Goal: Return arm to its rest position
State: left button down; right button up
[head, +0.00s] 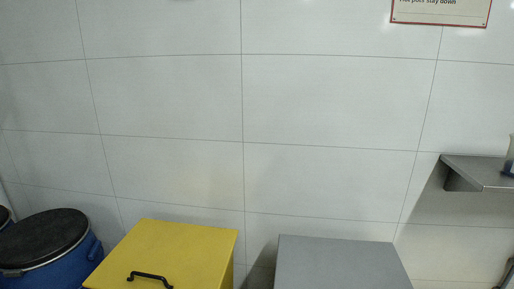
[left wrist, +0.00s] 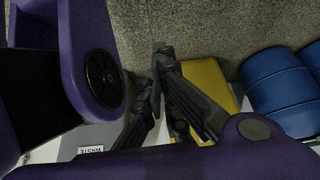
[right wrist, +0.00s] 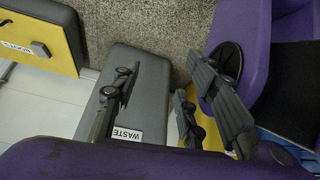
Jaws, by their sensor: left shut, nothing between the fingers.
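Neither arm shows in the head view. In the left wrist view my left gripper (left wrist: 162,60) has its dark fingers brought together, with nothing between them. Purple links of my own arms fill the left and bottom of that view. In the right wrist view my right gripper (right wrist: 160,75) has its two fingers spread well apart, with nothing held between them. It hangs above the floor, and the grey waste bin (right wrist: 150,75) shows behind its left finger. How far each gripper is from the things below cannot be told.
In the head view a blue drum (head: 50,245) with a black lid, a yellow box (head: 185,250) with a black handle and a grey box top (head: 340,262) stand along the tiled wall. A metal shelf (head: 480,170) juts out at right. Speckled floor (left wrist: 200,25) lies bare in the left wrist view.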

pick_arm(q)
jog(key=w+r+t+p, duration=0.1)
jog(key=w+r+p, duration=0.2)
jog(key=r+p, duration=0.9)
jog(key=w+r+t+p, duration=0.1)
jog(key=w+r+p, duration=0.3)
jog(key=r+p, duration=0.8)
jog(key=shift+w+d+r, duration=0.15)
jog(key=shift+w+d, duration=0.15)
jog(key=shift+d, duration=0.1)
pick_arm(e)
jog(key=w+r+t, duration=0.1)
jog(key=w+r, duration=0.2)
jog(key=r, duration=0.9)
jog(key=w+r+t, duration=0.1)
jog(key=w+r, duration=0.2)
jog(key=r, duration=0.8)
jog(key=shift+a+r, duration=0.4)
jog(key=shift+a, duration=0.05)
jog(key=shift+w+r, duration=0.1)
jog(key=shift+w, duration=0.15)
